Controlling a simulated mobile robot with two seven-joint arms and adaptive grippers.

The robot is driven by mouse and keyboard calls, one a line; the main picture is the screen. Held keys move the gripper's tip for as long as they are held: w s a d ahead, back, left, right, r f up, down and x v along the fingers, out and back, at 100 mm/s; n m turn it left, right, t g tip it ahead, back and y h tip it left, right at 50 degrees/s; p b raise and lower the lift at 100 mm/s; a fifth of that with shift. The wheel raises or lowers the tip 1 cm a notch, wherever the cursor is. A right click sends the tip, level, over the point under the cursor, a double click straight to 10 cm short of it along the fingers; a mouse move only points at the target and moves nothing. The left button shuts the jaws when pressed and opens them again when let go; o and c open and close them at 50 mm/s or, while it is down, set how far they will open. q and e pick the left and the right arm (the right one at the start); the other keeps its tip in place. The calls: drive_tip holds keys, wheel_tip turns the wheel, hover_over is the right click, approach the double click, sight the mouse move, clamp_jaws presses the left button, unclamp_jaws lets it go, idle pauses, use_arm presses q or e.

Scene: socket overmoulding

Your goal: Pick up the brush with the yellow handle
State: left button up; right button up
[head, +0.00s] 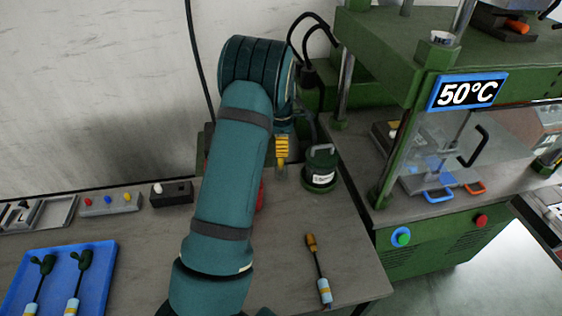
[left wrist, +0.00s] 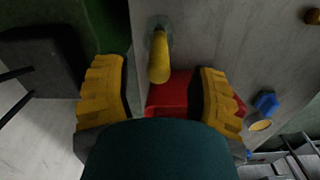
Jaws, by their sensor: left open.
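The brush with the yellow handle (left wrist: 159,60) shows in the left wrist view, in the gap between the fingers of my left gripper (left wrist: 158,82). Its handle points toward the camera and its far end shows grey. The fingers stand wide apart on either side, and neither appears to touch it. In the head view my left gripper (head: 281,150) shows only as a ridged yellow finger beyond my arm, near the back of the table. My right gripper is not in view.
A red object (left wrist: 172,92) lies just beside the brush. A green press (head: 385,190) rises at the right, and a blue tray (head: 97,288) lies left.

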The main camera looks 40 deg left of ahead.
use_arm(q)
wheel_tip(320, 180, down, 4)
drive_tip(key=shift+w+a+f+b, duration=0.1)
drive_tip(key=shift+f+b, duration=0.15)
drive_tip(key=shift+b, duration=0.15)
clamp_jaws()
drive_tip(key=shift+r, duration=0.1)
wheel_tip(320, 180, up, 10)
drive_tip(key=shift+f+p, duration=0.1)
drive_tip(key=shift+p, duration=0.8)
